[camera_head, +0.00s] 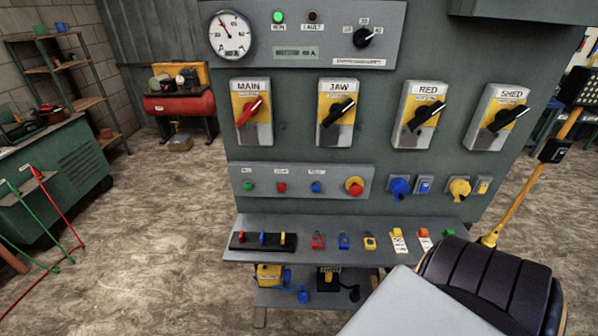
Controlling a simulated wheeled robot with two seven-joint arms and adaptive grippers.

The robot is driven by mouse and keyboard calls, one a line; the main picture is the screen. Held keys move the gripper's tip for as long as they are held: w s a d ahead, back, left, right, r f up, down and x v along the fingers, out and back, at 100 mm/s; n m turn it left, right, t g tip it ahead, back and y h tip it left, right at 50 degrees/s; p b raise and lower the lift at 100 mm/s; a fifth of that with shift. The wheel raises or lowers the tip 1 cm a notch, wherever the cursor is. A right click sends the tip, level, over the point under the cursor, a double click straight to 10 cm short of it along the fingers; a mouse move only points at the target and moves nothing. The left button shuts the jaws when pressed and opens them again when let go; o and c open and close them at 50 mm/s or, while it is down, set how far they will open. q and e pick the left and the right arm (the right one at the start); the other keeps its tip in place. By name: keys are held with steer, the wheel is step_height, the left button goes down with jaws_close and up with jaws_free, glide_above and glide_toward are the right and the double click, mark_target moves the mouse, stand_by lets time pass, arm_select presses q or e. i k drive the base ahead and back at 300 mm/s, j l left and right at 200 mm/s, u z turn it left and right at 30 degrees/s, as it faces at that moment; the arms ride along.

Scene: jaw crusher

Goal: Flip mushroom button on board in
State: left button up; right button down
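A red mushroom button (354,184) on a yellow round base sits at the right end of a grey control strip (210,178). The strip is on the front of a dark green control board (300,145). Small green (248,187), red (281,188) and blue (316,188) buttons are left of the mushroom button. The mushroom button's view is unobstructed, but whether it is pressed in is too small to tell. I cannot make out either gripper in this view.
Above the strip are rotary switches marked MAIN (251,112), JAW (338,112), RED (419,115) and SHED (498,118). A shelf (290,224) with locks and tags juts out below. A black ribbed shape (490,285) covers the lower right.

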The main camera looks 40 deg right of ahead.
mark_target(356, 189)
steer(key=z, duration=1.4)
